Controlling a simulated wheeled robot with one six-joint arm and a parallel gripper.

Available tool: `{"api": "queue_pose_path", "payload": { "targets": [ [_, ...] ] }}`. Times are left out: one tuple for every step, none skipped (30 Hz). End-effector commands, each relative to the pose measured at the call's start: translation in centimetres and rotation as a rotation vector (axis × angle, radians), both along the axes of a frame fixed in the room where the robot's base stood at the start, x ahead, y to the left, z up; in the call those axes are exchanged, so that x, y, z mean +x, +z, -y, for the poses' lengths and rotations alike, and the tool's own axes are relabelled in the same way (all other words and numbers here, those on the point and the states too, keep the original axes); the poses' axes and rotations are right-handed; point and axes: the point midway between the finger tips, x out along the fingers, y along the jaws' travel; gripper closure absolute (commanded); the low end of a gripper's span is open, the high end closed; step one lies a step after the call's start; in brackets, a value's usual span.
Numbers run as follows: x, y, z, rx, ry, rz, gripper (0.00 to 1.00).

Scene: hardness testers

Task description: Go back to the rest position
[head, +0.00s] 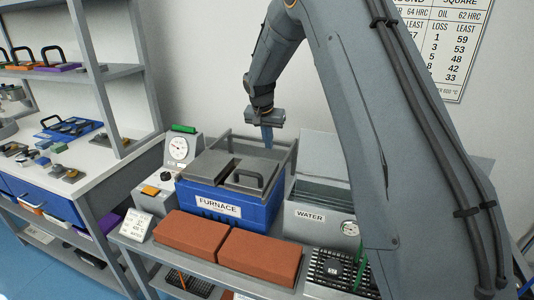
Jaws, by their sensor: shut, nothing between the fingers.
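My gripper (267,136) hangs at the end of my arm, pointing down above the back part of the blue furnace (262,213). Its narrow fingers are together with nothing between them. The fingertips appear close above or behind the lid; I cannot tell the exact gap. My arm rises from the right side of the view and bends over toward the furnace.
Two orange-brown bricks (257,257) lie in front of the furnace. A grey water tank (313,218) stands to its right, partly behind my arm. A dial unit (178,150) stands left. A shelf bench (60,190) with small parts is far left. A chart (440,40) hangs on the wall.

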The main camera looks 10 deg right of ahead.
Motion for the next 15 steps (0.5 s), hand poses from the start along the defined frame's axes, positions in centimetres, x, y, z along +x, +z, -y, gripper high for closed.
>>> {"api": "queue_pose_path", "payload": {
  "targets": [
    [-0.2, 1.0, -0.1, 0.0, -0.001, 0.002, 1.0],
    [-0.4, 1.6, -0.2, 0.0, 0.0, 0.004, 1.0],
    [-0.6, 2.3, -0.3, 0.0, -0.001, 0.002, 1.0],
    [-0.8, 2.8, -0.4, 0.0, -0.002, 0.003, 1.0],
    [-0.9, 3.3, -0.5, 0.0, -0.002, 0.003, 1.0],
    [-1.1, 3.9, -0.6, 0.0, -0.002, 0.003, 1.0],
    [-1.2, 4.3, -0.7, 0.0, -0.002, 0.003, 1.0],
    [-1.3, 4.6, -0.8, 0.0, -0.002, 0.003, 1.0],
    [-1.4, 5.0, -0.9, 0.0, -0.002, 0.003, 1.0],
    [-1.5, 5.2, -0.9, 0.0, -0.002, 0.003, 1.0],
    [-1.5, 5.4, -1.0, 0.0, -0.002, 0.003, 1.0],
    [-1.6, 5.7, -1.0, 0.001, -0.001, 0.002, 1.0],
    [-1.8, 5.8, -1.1, 0.001, 0.001, 0.0, 1.0],
    [-2.1, 5.9, -1.1, 0.0, 0.005, -0.003, 1.0],
    [-2.6, 5.9, -1.1, 0.0, 0.014, -0.009, 1.0]
  ]
}}
